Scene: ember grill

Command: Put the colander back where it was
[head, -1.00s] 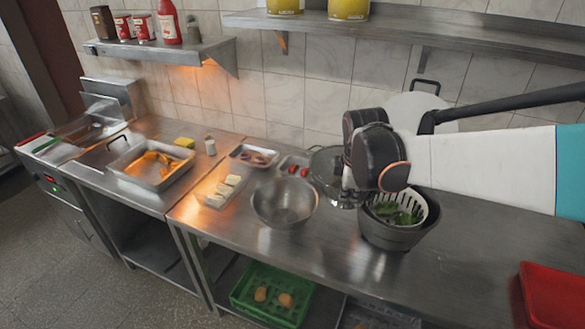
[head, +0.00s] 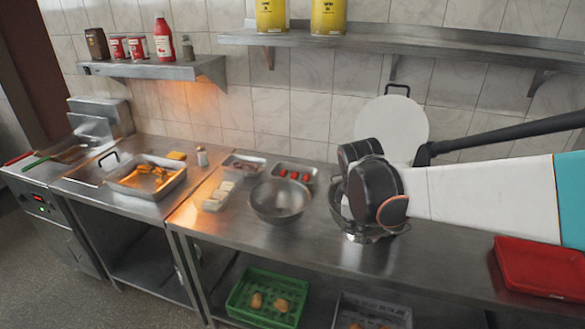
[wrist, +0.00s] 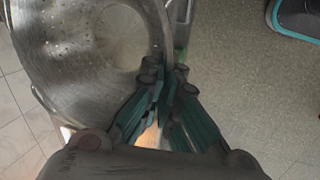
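The colander (wrist: 75,65) is a shiny metal bowl with small holes and loop handles. It fills the upper left of the wrist view. My gripper (wrist: 166,82) is at its rim, fingers close together and seemingly shut on it. In the head view my gripper's fingers are hidden behind my dark wrist joints. Part of the colander (head: 362,234) shows below and beside them, over the right part of the steel counter. Whether its base touches the counter is unclear.
On the counter (head: 330,255) stand a plain metal bowl (head: 279,201), a tray of red items (head: 294,174) and a red tray (head: 540,268) at right. A round white board (head: 392,130) leans on the wall. A shelf (head: 430,42) with yellow cans runs above. The counter's front middle is clear.

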